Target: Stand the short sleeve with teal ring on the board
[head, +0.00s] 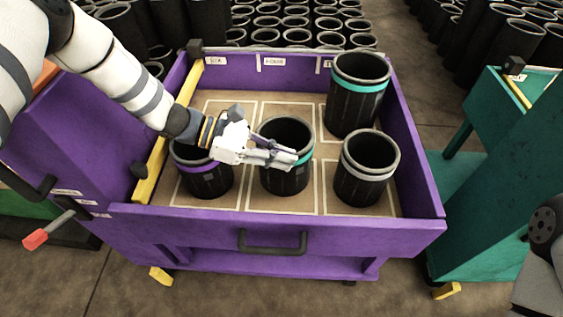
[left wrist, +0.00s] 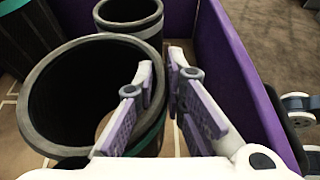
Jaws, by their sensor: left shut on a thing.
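The short sleeve with the teal ring (head: 285,178) is a black upright tube in the front middle of the brown board (head: 230,107), which has white outlined cells. I cannot tell whether its bottom touches the board. My left gripper (head: 294,157) reaches across it from the left and is shut on its wall near the rim. In the left wrist view the sleeve (left wrist: 40,110) fills the left side, and the fingers (left wrist: 165,95) straddle its wall. The fingers hide part of the teal ring. My right gripper is out of view.
On the same board stand a purple-ringed sleeve (head: 207,183) to the left, a white-ringed sleeve (head: 366,187) to the right, and a tall teal-ringed sleeve (head: 354,108) behind. Purple walls (head: 300,228) enclose the board. A teal cart (head: 500,205) stands at the right.

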